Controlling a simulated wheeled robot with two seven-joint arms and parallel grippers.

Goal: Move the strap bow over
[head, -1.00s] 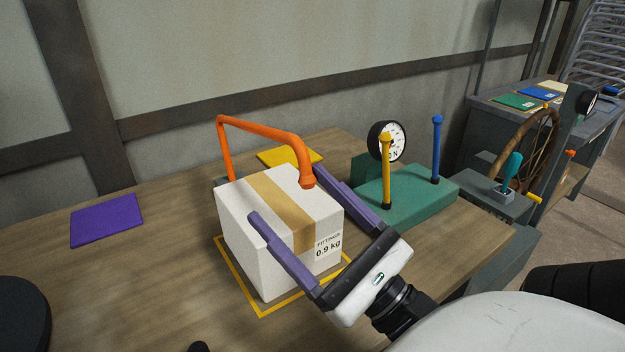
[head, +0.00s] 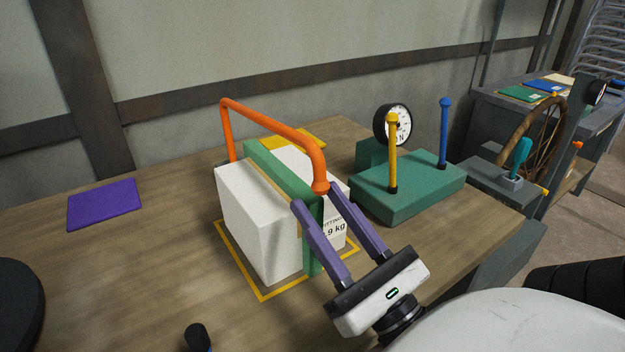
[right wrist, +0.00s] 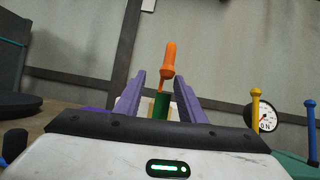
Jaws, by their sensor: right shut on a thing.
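The orange strap bow (head: 270,125) arches over the top of the white box (head: 245,220), from its back left to its front edge. A green strap (head: 275,170) runs over the box and down its front below the bow. My right gripper (head: 316,196) is at the bow's near end, its purple fingers on either side and shut on it. In the right wrist view the bow's end (right wrist: 168,70) shows between the fingertips, with the green strap (right wrist: 161,105) below. The exact contact is hard to see. My left gripper is not in view.
The box stands inside a yellow outline (head: 262,296) on the wooden table. A green block (head: 410,190) with a yellow lever, a blue lever and a gauge (head: 393,125) stands to the right. A purple pad (head: 104,203) lies at left; the table around it is clear.

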